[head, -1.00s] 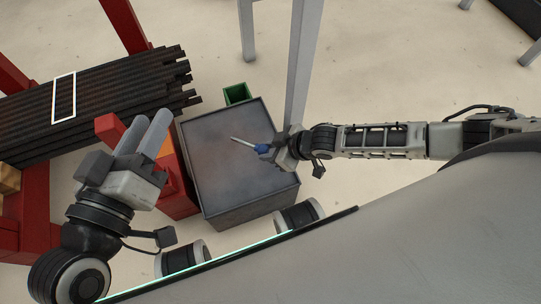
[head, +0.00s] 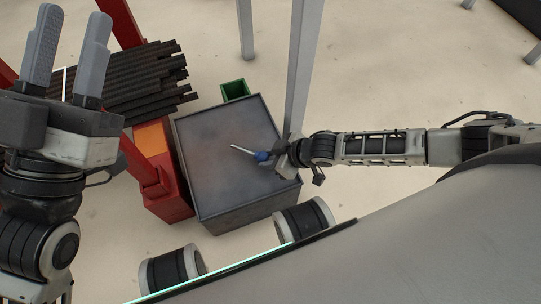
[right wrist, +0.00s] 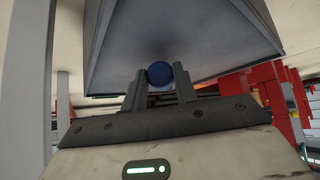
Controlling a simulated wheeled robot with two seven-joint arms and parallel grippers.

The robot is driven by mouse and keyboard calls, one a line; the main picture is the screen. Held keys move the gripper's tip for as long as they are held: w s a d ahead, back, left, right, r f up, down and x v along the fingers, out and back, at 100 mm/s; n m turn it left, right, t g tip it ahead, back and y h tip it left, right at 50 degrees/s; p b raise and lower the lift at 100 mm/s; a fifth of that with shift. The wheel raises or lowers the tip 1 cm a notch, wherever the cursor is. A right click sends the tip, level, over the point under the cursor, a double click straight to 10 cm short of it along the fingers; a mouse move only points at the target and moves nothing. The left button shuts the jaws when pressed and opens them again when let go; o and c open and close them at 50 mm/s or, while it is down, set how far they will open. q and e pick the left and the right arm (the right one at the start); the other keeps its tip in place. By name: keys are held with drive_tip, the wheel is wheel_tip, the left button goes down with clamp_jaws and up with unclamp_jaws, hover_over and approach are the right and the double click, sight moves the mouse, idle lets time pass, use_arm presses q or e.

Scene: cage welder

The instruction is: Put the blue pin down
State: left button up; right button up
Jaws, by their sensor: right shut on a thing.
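The blue pin (head: 262,156) has a blue head and a thin grey shaft that points left over the grey metal box (head: 215,175). My right gripper (head: 276,157) is shut on it at the box's right edge. In the right wrist view the round blue end of the pin (right wrist: 160,73) shows between the fingers of the right gripper (right wrist: 160,88), in front of the box (right wrist: 112,45). I cannot tell whether the pin touches the box. My left gripper (head: 73,30) is raised at the far left, its two grey fingers apart and nothing between them.
A stack of dark ribbed bars (head: 140,80) lies on a red frame behind the left gripper. A grey post (head: 299,70) rises near my right gripper.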

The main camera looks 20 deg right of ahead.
use_arm(q)
drive_tip(key=shift+s+r+m+h, duration=0.2)
drive_tip(key=shift+r+m+h, duration=0.2)
drive_tip(key=shift+m, duration=0.1)
use_arm(e)
drive_tip(key=shift+f, duration=0.3)
use_arm(q)
drive_tip(key=shift+f, duration=0.15)
use_arm(e)
drive_tip(key=shift+f, duration=0.15)
